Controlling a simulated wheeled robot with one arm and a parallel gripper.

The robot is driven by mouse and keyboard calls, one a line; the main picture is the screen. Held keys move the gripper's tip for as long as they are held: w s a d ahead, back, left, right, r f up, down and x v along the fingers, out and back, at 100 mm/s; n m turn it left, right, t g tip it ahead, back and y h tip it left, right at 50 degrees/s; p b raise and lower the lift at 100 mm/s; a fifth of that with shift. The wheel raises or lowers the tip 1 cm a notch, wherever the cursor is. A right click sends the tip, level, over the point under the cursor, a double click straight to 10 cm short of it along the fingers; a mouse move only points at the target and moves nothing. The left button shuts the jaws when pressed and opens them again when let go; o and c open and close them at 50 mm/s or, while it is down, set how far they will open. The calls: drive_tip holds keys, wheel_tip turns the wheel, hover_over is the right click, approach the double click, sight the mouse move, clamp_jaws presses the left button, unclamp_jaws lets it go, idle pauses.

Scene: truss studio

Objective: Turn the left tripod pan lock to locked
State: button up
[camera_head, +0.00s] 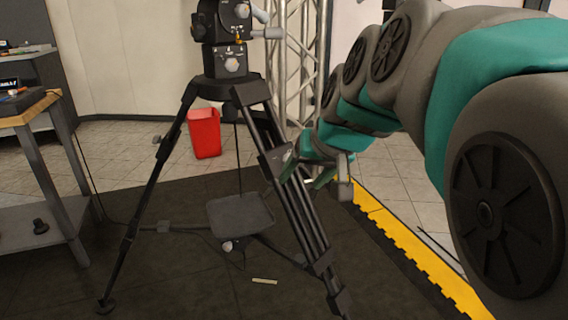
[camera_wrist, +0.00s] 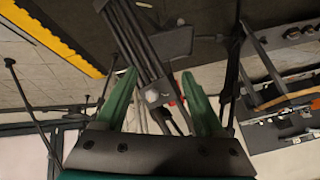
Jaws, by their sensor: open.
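A black tripod (camera_head: 245,92) stands left of my arm. Its head (camera_head: 228,62) carries a round grey knob (camera_head: 233,65) and a small orange part (camera_head: 239,40). I cannot tell which knob is the pan lock or how it is set. My gripper (camera_head: 304,180) is low beside the tripod's right leg, well below the head, with green fingers apart. In the wrist view my gripper (camera_wrist: 159,73) is open, and a tripod leg (camera_wrist: 140,50) with a pale grey knob (camera_wrist: 153,96) shows between the fingers. I see nothing gripped; contact with the leg is unclear.
A red bin (camera_head: 204,132) stands behind the tripod. A metal truss (camera_head: 298,60) rises behind it. A wood-topped bench (camera_head: 22,108) is at the left. A grey tray (camera_head: 240,216) is low between the legs. A yellow floor edge (camera_head: 400,235) runs at the right.

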drive_tip(key=shift+s+d+f+g, duration=0.25)
drive_tip(key=shift+s+f+g, duration=0.05)
drive_tip(key=shift+s+f, duration=0.5)
drive_tip(key=s+d+f+g+h, duration=0.1)
drive_tip(key=s+d+f+g, duration=0.2)
drive_tip(key=s+f, duration=0.7)
drive_tip(key=s+d+f+g+h, duration=0.1)
drive_tip(key=s+d+f+g, duration=0.3)
drive_tip(key=s+f, duration=0.6)
drive_tip(key=s, duration=0.6)
drive_tip(key=shift+g+h, duration=0.3)
drive_tip(key=shift+g, duration=0.1)
drive_tip(key=shift+d, duration=0.1)
